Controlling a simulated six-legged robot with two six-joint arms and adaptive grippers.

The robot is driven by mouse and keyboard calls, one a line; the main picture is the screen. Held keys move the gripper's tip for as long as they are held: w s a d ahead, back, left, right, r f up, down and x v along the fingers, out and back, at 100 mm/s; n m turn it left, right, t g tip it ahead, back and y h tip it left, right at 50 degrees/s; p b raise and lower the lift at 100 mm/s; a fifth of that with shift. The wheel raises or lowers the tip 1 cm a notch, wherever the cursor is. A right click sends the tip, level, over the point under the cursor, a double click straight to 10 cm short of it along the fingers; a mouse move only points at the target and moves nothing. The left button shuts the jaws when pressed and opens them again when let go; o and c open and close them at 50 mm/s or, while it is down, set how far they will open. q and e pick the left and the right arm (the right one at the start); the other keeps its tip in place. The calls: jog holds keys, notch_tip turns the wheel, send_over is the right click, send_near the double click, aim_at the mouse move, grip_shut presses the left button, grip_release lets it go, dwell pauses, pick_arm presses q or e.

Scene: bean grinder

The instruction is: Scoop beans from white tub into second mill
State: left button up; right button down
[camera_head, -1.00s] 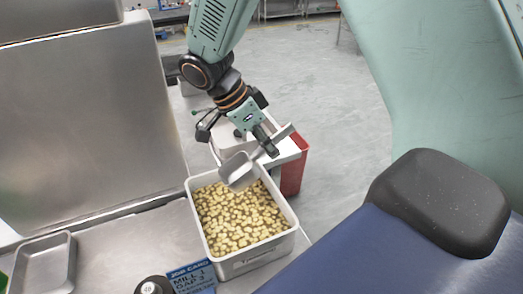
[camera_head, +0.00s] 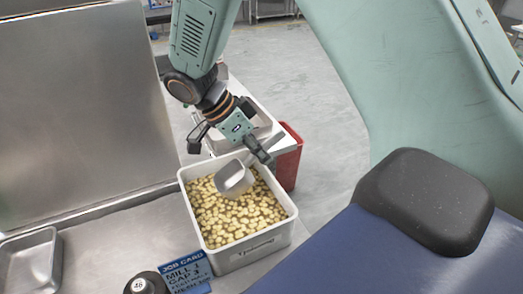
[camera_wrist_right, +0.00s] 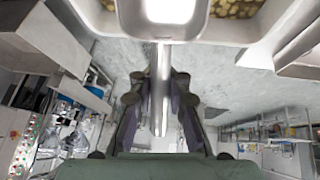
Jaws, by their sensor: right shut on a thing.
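The white tub (camera_head: 252,255) stands on the steel counter and is filled with yellow-brown beans (camera_head: 215,215). My right gripper (camera_head: 253,152) is above the tub's far rim. It is shut on the handle of a metal scoop (camera_head: 234,178). The scoop's bowl is at the beans near the far side; whether its edge is in them I cannot tell. In the right wrist view the scoop's handle (camera_wrist_right: 160,90) runs between the fingers, with the bowl and some beans at the top. My left gripper is not in view. The second mill cannot be made out.
A blue job card (camera_head: 187,272) and a dark round knob (camera_head: 146,284) are at the front, left of the tub. A metal tray (camera_head: 30,262) lies at the far left. A red bin (camera_head: 288,160) stands behind the tub. A steel panel (camera_head: 80,120) rises at the left.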

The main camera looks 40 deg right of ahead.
aim_at(234, 179)
jog(key=f+b, duration=0.4)
jog(key=f, duration=0.3)
jog(key=shift+d+b, duration=0.2)
jog(key=shift+b, duration=0.15)
jog(key=shift+s+a+f+b, duration=0.2)
jog(key=shift+s+f+b, duration=0.15)
jog(key=shift+f+b, duration=0.2)
jog(key=shift+f, duration=0.35)
jog(key=shift+w+d+f+b, duration=0.15)
jog(key=shift+w+f+b, duration=0.2)
jog(key=shift+f+b, duration=0.3)
jog(key=shift+s+r, duration=0.1)
jog(key=shift+s, duration=0.15)
jog(key=shift+w, duration=0.15)
